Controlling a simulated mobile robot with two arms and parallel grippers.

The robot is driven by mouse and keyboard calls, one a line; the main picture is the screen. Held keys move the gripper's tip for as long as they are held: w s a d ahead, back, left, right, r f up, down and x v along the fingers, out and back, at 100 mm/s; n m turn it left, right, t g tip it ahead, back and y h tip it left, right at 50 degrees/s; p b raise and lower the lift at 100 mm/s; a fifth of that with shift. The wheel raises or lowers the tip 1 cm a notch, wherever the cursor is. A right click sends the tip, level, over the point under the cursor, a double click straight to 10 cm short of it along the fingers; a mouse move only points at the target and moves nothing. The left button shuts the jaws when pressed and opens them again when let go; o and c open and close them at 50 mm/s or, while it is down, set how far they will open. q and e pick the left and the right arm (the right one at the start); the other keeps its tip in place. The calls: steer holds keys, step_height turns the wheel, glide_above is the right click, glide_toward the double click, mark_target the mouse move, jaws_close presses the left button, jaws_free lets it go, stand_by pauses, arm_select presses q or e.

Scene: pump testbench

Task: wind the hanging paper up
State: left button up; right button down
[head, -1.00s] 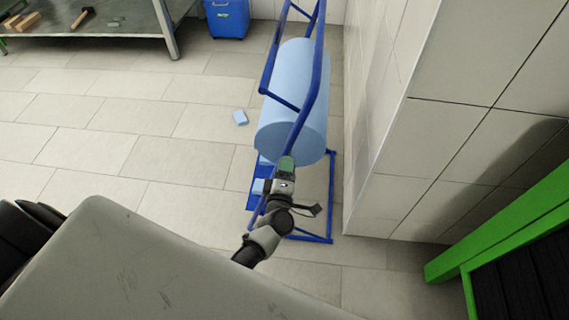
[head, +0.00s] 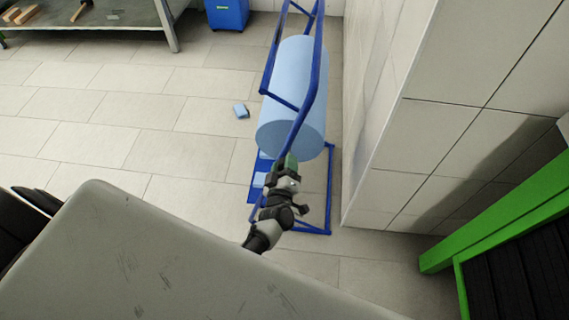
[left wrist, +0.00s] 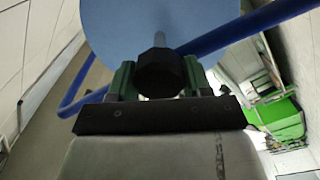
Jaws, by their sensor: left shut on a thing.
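A large light blue paper roll (head: 293,95) lies in a blue tubular stand (head: 329,190) beside the tiled wall. Light blue patches (head: 259,180) show low in the stand; I cannot tell whether they are hanging paper. My left gripper (head: 290,163) is at the near end of the roll, by the stand's bar. In the left wrist view its green fingers are shut on a black knob (left wrist: 160,72), with a thin grey shaft (left wrist: 160,38) behind it leading to the roll's round end face (left wrist: 115,25). My right gripper is not in view.
A small blue block (head: 241,111) lies on the tiled floor left of the stand. A workbench (head: 120,18) and a blue bin (head: 227,14) stand at the back. A green frame (head: 500,220) is at right. A grey surface fills the foreground.

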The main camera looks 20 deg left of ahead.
arm_select(q)
steer(key=shift+f, duration=0.1)
steer(key=o, duration=1.3)
steer(key=shift+c, duration=0.2)
steer(key=shift+s, duration=0.1)
steer(key=shift+s+d, duration=0.15)
steer(key=shift+s, duration=0.2)
steer(key=v, duration=1)
steer(key=shift+p, duration=0.4)
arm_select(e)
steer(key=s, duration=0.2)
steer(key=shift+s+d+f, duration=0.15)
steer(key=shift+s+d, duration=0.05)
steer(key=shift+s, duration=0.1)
